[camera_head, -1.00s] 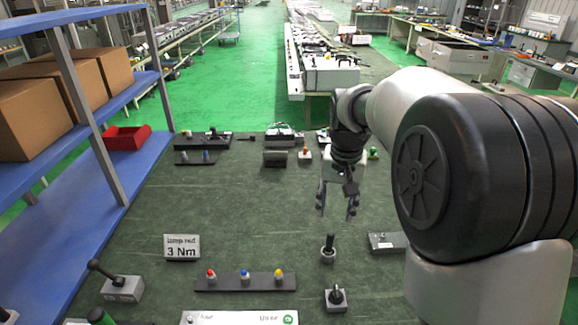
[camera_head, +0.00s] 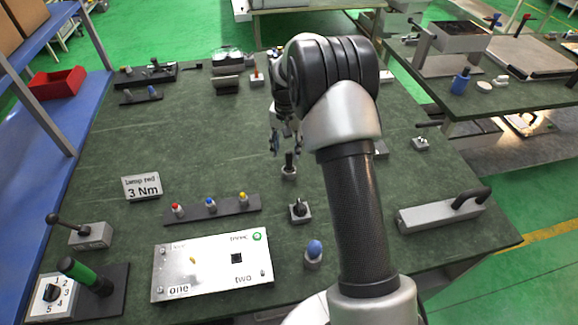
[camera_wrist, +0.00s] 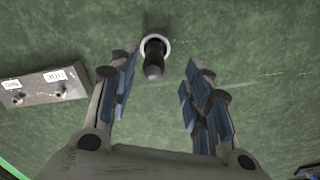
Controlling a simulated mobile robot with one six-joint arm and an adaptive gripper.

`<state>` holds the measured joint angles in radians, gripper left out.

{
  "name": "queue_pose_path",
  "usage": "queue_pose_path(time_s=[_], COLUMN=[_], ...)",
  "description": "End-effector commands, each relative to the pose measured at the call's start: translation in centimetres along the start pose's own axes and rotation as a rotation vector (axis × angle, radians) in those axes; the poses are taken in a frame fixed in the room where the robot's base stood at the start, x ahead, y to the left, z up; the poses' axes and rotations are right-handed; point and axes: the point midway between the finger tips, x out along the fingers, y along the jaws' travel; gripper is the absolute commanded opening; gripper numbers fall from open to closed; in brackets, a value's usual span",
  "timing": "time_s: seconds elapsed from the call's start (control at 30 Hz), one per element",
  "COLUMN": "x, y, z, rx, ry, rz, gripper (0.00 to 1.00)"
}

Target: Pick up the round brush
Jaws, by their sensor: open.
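A dark upright handle in a round pale base (camera_head: 289,168) stands on the green table and looks like the round brush, though I cannot see bristles. In the wrist view its dark shaft (camera_wrist: 153,66) and pale ring show just ahead of the fingers, between their lines. My gripper (camera_head: 286,146) is open and empty, pointing down just above and behind it in the head view. The fingers do not appear to touch it. My arm stands close on its right.
A black strip with red, blue and yellow knobs (camera_head: 212,208), a small black-knobbed block (camera_head: 300,211) and a blue-topped piece (camera_head: 313,254) stand nearer. A silver panel (camera_head: 211,266) lies front left. The table (camera_head: 220,140) left of my gripper is clear.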

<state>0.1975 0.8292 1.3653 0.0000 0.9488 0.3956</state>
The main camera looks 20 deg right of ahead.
Motion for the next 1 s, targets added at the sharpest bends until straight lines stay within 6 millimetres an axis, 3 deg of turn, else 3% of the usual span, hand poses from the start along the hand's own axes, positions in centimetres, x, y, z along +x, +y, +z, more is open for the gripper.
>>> queue_pose_path(time_s=[0.1,0.37,0.63,0.87,1.0], x=[1.4,2.9,6.8,6.9,6.9], y=[0.0,0.3,0.7,0.7,0.7], z=[0.0,-0.1,-0.1,-0.2,-0.2], rx=[0.0,0.0,0.0,0.0,0.0], ry=[0.0,0.0,0.001,0.002,0.002], rz=[0.0,0.0,0.0,-0.001,-0.001], gripper=[0.45,0.45,0.45,0.45,0.37])
